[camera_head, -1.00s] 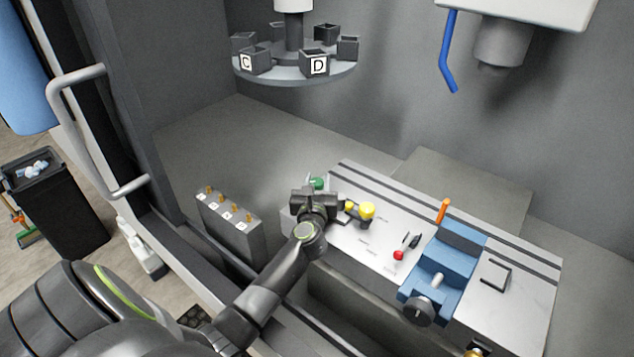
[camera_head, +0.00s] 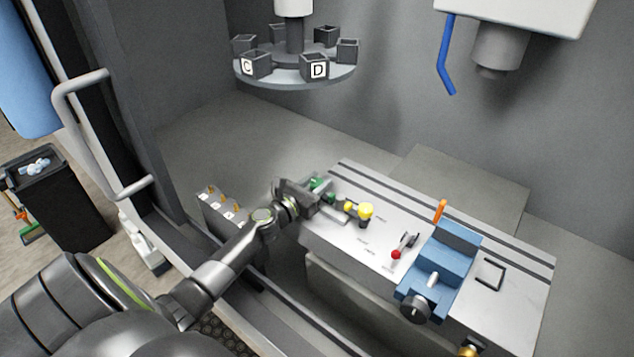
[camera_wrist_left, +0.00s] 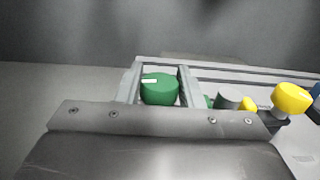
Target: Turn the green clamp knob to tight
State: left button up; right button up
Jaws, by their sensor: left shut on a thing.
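The green clamp knob (camera_wrist_left: 160,90) sits between the two fingers of my left gripper (camera_wrist_left: 160,85) in the left wrist view. It is round with a white pointer mark on its top, toward the left in that view. In the head view, green parts of the knob (camera_head: 316,183) show beside my left gripper (camera_head: 318,196) at the left end of the grey bench plate (camera_head: 345,234). The gripper is shut on the knob and hides part of it. My right gripper is not in view.
A yellow knob (camera_head: 365,211) stands just right of the gripper. A red-tipped lever (camera_head: 397,253), a blue vise (camera_head: 440,265) and an orange handle (camera_head: 439,210) stand further right. A round rack with lettered boxes (camera_head: 294,72) is above. A grey block with brass pegs (camera_head: 222,208) is left.

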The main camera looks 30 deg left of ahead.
pick_arm(q)
jog(key=shift+m+g+h+b, duration=0.3)
jog(key=shift+m+h+b, duration=0.6)
jog(key=shift+h, duration=0.6)
jog(key=o, duration=0.9)
jog(key=shift+o, duration=0.2)
jog(key=shift+s, duration=0.1)
